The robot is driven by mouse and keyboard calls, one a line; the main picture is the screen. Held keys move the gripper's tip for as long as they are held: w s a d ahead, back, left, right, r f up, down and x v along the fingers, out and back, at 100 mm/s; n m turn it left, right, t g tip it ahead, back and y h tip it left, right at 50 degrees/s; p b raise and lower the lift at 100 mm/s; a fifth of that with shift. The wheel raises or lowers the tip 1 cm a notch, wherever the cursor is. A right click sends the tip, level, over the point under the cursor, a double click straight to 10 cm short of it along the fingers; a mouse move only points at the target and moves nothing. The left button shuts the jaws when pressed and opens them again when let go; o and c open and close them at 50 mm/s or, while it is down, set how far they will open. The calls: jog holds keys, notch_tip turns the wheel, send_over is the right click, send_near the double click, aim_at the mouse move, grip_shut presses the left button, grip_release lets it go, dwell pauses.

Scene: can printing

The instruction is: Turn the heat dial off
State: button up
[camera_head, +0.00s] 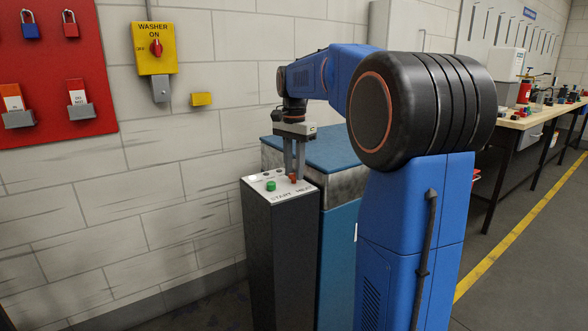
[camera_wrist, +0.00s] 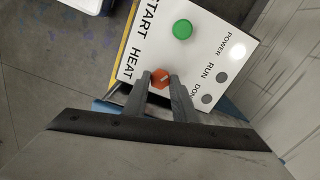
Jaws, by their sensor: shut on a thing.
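The heat dial (camera_head: 293,178) is a small orange-red knob beside the HEAT label on the white top panel (camera_head: 257,190) of a dark pedestal. In the wrist view the dial (camera_wrist: 161,77) sits between the fingertips of my gripper (camera_wrist: 160,84), one finger on each side. In the head view my gripper (camera_head: 294,174) points straight down at the dial, shut on it. The fingers hide part of the dial, and I cannot read its setting. A green START button (camera_head: 270,186) is beside it, also clear in the wrist view (camera_wrist: 182,29).
A blue-topped machine (camera_head: 330,150) stands right behind the pedestal. A yellow washer switch box (camera_head: 152,48) and a red lock board (camera_head: 50,90) are on the left wall. A workbench (camera_head: 520,120) runs along the right. The floor (camera_head: 530,270) at the right is clear.

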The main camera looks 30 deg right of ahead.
jog(key=n, duration=1.3)
jog(key=shift+n, duration=0.4)
jog(key=n, duration=1)
dwell(0.5)
jog(key=o, duration=1)
